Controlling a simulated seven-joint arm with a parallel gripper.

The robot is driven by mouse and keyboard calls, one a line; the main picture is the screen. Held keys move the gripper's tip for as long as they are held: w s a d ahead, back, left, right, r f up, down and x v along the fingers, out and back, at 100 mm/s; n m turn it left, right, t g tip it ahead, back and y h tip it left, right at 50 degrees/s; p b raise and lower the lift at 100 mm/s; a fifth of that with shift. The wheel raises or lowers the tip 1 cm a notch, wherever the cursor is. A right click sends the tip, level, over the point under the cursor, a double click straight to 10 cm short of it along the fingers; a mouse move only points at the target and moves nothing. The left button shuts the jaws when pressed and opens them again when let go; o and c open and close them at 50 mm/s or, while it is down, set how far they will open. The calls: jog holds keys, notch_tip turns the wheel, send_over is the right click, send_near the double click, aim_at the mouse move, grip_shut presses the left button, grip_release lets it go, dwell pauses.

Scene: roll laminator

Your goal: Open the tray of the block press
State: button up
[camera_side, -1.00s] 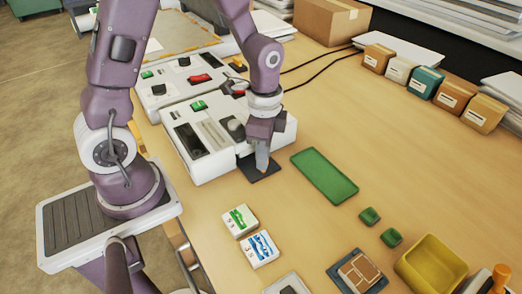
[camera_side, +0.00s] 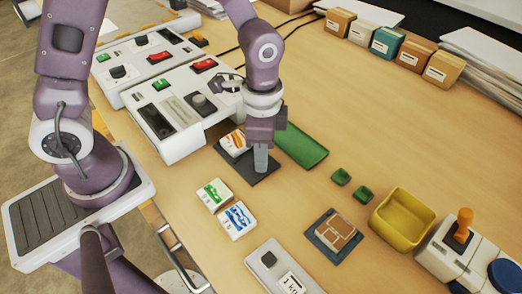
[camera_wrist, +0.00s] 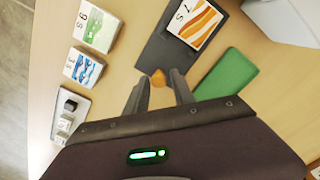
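The block press (camera_side: 190,100) is the nearer white machine with a red switch and a green button. Its dark flat tray (camera_side: 258,178) extends out in front of it, with an orange-striped block (camera_side: 233,142) lying on it. The tray (camera_wrist: 157,52) and the block (camera_wrist: 195,22) also show in the wrist view. My gripper (camera_side: 261,168) points down at the tray's outer end. In the wrist view, its fingers stand close on both sides of a small orange knob (camera_wrist: 158,78) at that end. The side view hides the knob.
A green block (camera_side: 213,194) and a blue block (camera_side: 238,220) lie in front of the tray. A green flat tray (camera_side: 303,148) lies behind my gripper. A yellow bin (camera_side: 402,219) and a white device with an orange handle (camera_side: 463,226) stand at right.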

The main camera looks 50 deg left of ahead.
notch_tip(320, 180, up, 7)
jog(key=shift+r, duration=0.1)
dwell(0.3)
jog(key=s+a+r+n+t, duration=0.5)
jog(key=s+a+r+n, duration=0.4)
jog(key=s+r, duration=0.3)
jog(key=shift+s+t, duration=0.3)
jog(key=shift+s, duration=0.45)
jog(key=shift+r, duration=0.15)
dwell(0.7)
